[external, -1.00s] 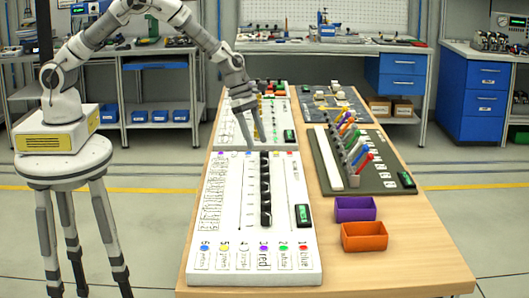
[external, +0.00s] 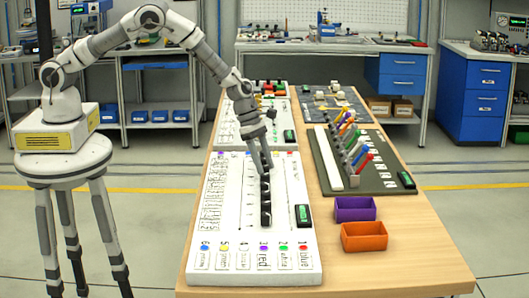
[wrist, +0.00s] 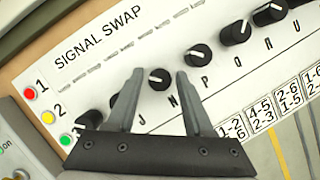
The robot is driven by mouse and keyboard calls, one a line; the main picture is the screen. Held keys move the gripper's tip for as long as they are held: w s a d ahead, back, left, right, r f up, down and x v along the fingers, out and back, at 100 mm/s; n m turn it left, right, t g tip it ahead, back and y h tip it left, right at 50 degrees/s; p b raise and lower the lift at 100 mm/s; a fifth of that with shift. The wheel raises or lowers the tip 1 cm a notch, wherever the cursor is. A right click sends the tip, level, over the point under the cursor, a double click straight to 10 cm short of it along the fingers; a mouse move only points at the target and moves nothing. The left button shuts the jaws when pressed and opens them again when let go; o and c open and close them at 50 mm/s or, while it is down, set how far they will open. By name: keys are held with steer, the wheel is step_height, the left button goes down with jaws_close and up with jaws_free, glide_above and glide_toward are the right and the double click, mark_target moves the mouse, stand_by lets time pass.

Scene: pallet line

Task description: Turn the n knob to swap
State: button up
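In the wrist view, a black round knob (wrist: 160,79) with a pale pointer mark sits on the white "SIGNAL SWAP" panel (wrist: 100,75). A letter that reads as N stands just below it. My gripper (wrist: 159,75) is open, with one grey finger on each side of this knob in the picture. Whether the fingers touch it or are at its height I cannot tell. In the external view my gripper (external: 265,168) points down at the upper part of the knob row on the panel (external: 235,240), and its fingers partly hide that part.
More black knobs (wrist: 198,55) stand in the same row on both sides. Red, yellow and green numbered dots (wrist: 48,117) lie at the panel's left in the wrist view. A purple bin (external: 355,215), an orange bin (external: 364,243) and a lever board (external: 385,180) stand to the right.

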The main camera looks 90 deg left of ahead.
jaws_close()
steer(key=m+g+h+b, duration=0.1)
steer(key=m+b, duration=0.1)
steer(key=m, duration=0.1)
steer(key=shift+a+f+m, duration=0.1)
steer(key=shift+f+m, duration=0.05)
steer(key=shift+m, duration=0.25)
steer(key=m+b, duration=0.1)
steer(key=m, duration=0.1)
steer(key=m+g+b, duration=0.1)
steer(key=m, duration=0.1)
steer(key=shift+w+m+g+h, duration=0.15)
steer(key=shift+m+g+h, duration=0.15)
steer(key=m+g+b, duration=0.1)
steer(key=m+b, duration=0.1)
steer(key=m, duration=0.2)
steer(key=shift+w+g, duration=0.1)
steer(key=shift+g, duration=0.3)
steer(key=shift+m+g+y+b, duration=0.45)
steer(key=shift+m+g, duration=0.35)
steer(key=shift+m, duration=1.6)
